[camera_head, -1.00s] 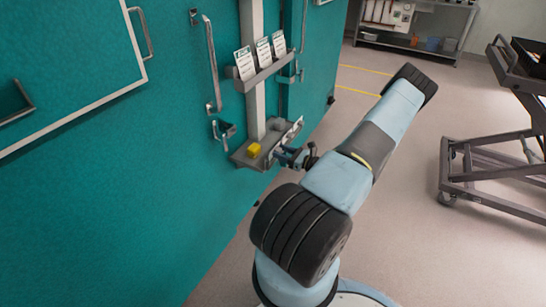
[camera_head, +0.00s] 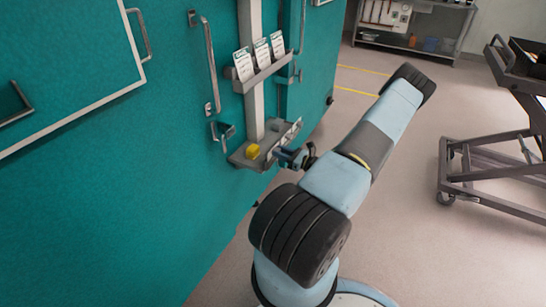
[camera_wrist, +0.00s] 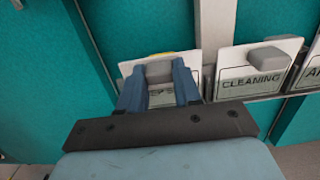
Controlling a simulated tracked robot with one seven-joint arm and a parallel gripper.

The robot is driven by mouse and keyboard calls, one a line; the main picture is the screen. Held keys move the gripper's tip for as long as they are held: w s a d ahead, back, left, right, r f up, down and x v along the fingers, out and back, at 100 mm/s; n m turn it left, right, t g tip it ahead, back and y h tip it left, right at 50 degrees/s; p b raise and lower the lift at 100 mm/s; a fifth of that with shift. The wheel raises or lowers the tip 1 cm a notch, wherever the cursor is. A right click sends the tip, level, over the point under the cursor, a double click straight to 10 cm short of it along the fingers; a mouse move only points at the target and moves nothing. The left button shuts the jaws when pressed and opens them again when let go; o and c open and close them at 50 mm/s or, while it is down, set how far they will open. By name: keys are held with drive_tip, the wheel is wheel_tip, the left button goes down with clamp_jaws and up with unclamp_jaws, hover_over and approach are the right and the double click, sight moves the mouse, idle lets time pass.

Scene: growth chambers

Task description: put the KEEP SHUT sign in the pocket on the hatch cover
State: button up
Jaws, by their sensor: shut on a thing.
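My gripper (camera_wrist: 158,88) is shut on the grey grip block of a white sign (camera_wrist: 190,62) in the wrist view. The fingers hide most of its lettering, so I cannot read which sign it is. In the head view my gripper (camera_head: 284,156) is at the right front edge of the lower grey shelf (camera_head: 240,160). On the white-framed hatch cover (camera_head: 60,70) at the left is a dark grey bracket (camera_head: 17,105), cut by the picture edge, which may be the pocket.
To the right of the held sign stand a CLEANING sign (camera_wrist: 232,88) and another sign, partly cut off. A yellow block (camera_head: 252,151) sits on the shelf. White cards (camera_head: 244,65) stand in a rack above. Door handles (camera_head: 211,65) stick out. A cart (camera_head: 500,170) stands right.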

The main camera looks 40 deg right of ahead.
drive_tip(key=shift+w+r, duration=0.1)
drive_tip(key=shift+r, duration=0.1)
idle(0.4)
drive_tip(key=shift+r, duration=0.1)
drive_tip(key=shift+r, duration=0.8)
drive_tip(key=shift+r, duration=0.2)
drive_tip(key=shift+r, duration=1.25)
drive_tip(key=shift+s, duration=0.2)
drive_tip(key=v, duration=1)
idle(0.7)
